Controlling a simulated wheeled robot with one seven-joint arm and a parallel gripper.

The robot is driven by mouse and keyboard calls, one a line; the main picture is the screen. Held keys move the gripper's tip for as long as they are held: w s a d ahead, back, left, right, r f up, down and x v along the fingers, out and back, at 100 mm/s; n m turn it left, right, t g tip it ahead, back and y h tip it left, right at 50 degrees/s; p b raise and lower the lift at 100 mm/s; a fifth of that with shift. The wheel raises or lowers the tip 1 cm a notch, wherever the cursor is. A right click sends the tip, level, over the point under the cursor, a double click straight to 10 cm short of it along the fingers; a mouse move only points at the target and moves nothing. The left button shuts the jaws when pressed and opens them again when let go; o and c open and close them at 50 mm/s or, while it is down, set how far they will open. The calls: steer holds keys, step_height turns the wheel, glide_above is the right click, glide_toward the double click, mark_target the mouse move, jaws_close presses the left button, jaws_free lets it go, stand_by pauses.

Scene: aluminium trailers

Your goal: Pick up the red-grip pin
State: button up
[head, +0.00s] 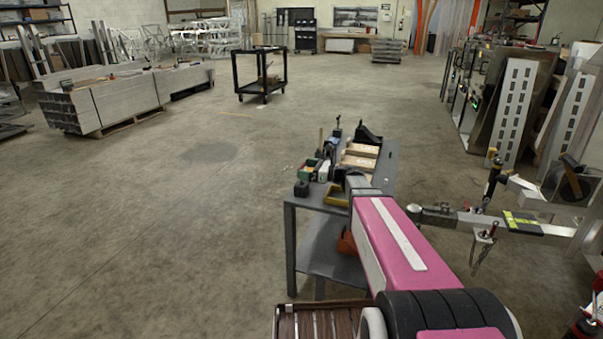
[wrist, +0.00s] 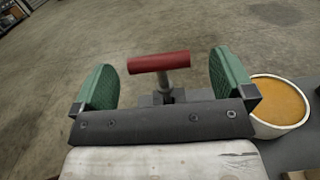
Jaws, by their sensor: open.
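The red-grip pin shows in the wrist view, with a red cross-bar handle (wrist: 160,62) on a short metal shaft. My gripper (wrist: 166,74) is open, with one green-padded finger on each side of the pin. The handle lies across the gap, and I see space between it and both pads. The lower end of the shaft is hidden behind the dark gripper body. In the head view I cannot make out this pin clearly among the things on the grey table and beside my arm.
A white-rimmed bowl with a yellow-orange inside (wrist: 278,105) stands close to the right finger. The grey table (head: 303,204) carries several small tools and boxes. A trailer hitch (head: 440,215) extends to the right of my arm. Open floor lies left of the table.

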steer(key=x, duration=0.4)
steer(key=shift+r, duration=0.1)
steer(key=c, duration=0.8)
